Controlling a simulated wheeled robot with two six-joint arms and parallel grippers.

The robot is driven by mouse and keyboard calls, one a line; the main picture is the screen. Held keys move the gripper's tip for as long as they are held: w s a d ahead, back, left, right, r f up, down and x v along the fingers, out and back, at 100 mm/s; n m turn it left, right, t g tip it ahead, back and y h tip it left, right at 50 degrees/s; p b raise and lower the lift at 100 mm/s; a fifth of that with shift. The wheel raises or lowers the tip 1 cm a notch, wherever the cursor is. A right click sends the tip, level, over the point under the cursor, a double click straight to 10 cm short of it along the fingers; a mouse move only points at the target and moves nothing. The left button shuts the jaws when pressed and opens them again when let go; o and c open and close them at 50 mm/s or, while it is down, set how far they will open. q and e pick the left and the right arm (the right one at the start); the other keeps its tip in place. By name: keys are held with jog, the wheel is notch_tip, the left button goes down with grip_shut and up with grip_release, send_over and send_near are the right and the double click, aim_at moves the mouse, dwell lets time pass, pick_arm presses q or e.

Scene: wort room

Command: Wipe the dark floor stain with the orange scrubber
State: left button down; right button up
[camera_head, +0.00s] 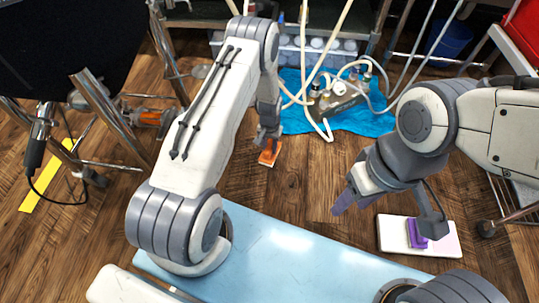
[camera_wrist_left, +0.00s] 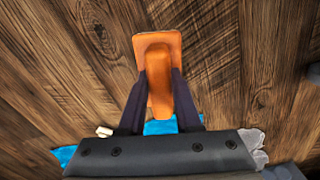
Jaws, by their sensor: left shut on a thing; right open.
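The orange scrubber (camera_head: 269,155) is at the wooden floor in the middle of the head view, short of the blue sheet. My left gripper (camera_head: 268,134) is shut on it from above. In the left wrist view the scrubber (camera_wrist_left: 158,45) shows its orange base and raised handle, with the dark fingers of my left gripper (camera_wrist_left: 157,78) on either side of the handle. I cannot tell whether its base touches the floor. I cannot make out a dark stain in either view. My right gripper (camera_head: 380,218) is open, its purple fingers wide apart, above the floor at the right.
A blue sheet (camera_head: 365,122) with hoses and fittings lies beyond the scrubber. A white slab (camera_head: 386,236) lies below my right gripper. Metal legs (camera_head: 110,120) and a yellow strip (camera_head: 47,175) are at the left. Bare floor (camera_head: 300,185) lies between my arms.

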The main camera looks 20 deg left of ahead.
pick_arm(q)
jog(key=shift+f+b, duration=3.1)
jog(key=shift+f, duration=0.75)
jog(key=shift+f+b, duration=0.4)
jog(key=shift+f, duration=0.1)
jog(key=shift+w+d+r, duration=0.1)
jog(key=shift+d+r, duration=0.1)
jog(key=shift+d, duration=0.2)
jog(key=shift+w+d+f, duration=0.1)
jog(key=shift+w+d, duration=0.1)
jog(key=shift+d, duration=0.5)
jog(key=shift+w+d+f, duration=0.1)
jog(key=shift+w+d, duration=0.05)
jog(key=shift+d, duration=0.55)
jog(key=shift+s+a+r, duration=0.15)
jog(key=shift+a+r, duration=0.15)
jog(key=shift+a, duration=0.25)
jog(key=shift+s+a+f, duration=0.1)
jog(key=shift+a+f, duration=0.1)
jog(key=shift+a, duration=0.35)
jog(key=shift+s+a, duration=0.15)
jog(key=shift+a, duration=0.55)
notch_tip(320, 180, up, 3)
jog(key=shift+f+p, duration=0.15)
jog(key=shift+p, duration=0.9)
jog(key=shift+s+r+p, duration=0.1)
jog(key=shift+r+p, duration=2.3)
jog(key=shift+r, duration=0.25)
